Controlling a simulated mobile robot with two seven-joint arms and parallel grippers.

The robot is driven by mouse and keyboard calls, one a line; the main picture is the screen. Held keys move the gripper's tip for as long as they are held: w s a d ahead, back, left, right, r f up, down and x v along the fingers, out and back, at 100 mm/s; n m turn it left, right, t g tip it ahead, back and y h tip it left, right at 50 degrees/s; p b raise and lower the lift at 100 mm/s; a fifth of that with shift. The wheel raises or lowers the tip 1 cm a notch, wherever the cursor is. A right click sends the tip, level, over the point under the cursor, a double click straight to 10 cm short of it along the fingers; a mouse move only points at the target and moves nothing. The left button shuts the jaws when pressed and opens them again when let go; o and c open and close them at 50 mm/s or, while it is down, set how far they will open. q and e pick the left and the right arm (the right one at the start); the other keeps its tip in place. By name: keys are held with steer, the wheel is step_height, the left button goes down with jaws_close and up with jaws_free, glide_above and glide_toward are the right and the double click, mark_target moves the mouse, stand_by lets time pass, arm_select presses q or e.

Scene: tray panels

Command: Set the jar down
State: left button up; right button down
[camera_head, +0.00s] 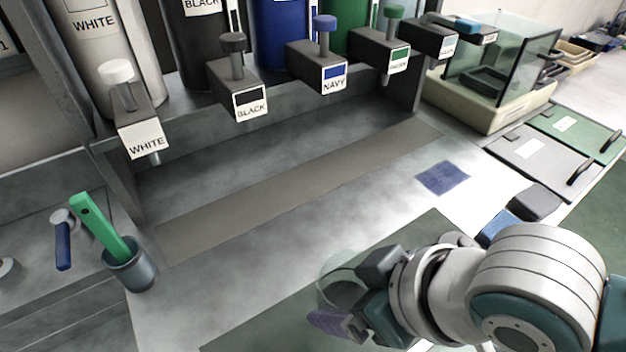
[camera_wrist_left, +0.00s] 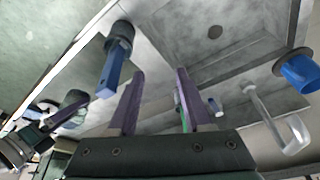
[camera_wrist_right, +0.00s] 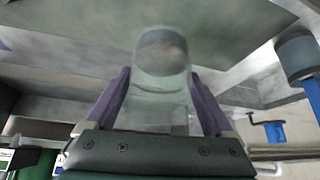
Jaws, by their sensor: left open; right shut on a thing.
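The jar (camera_head: 342,287) is a clear, see-through vessel, hard to make out in the head view over the dark grey-green mat (camera_head: 275,328). My right gripper (camera_head: 338,318) is shut on it, with purple fingers on either side. In the right wrist view the jar (camera_wrist_right: 161,68) stands out between both fingers, with a darker grey band at its far end. I cannot tell whether its base touches the mat. My left gripper (camera_wrist_left: 157,100) shows only in the left wrist view, its two purple fingers apart with nothing between them.
Dispensers labelled white (camera_head: 142,138), black (camera_head: 250,102) and navy (camera_head: 333,77) line the back. A cup (camera_head: 130,276) with a green tool stands left. A blue patch (camera_head: 442,177) lies right of centre. A glass-walled box (camera_head: 500,70) and lidded panels (camera_head: 530,151) are at right.

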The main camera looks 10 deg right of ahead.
mark_target(347, 298)
steer(key=shift+f+b, duration=0.6)
steer(key=shift+f, duration=1.65)
steer(key=shift+f, duration=0.2)
jaws_free()
steer(key=shift+r, duration=0.1)
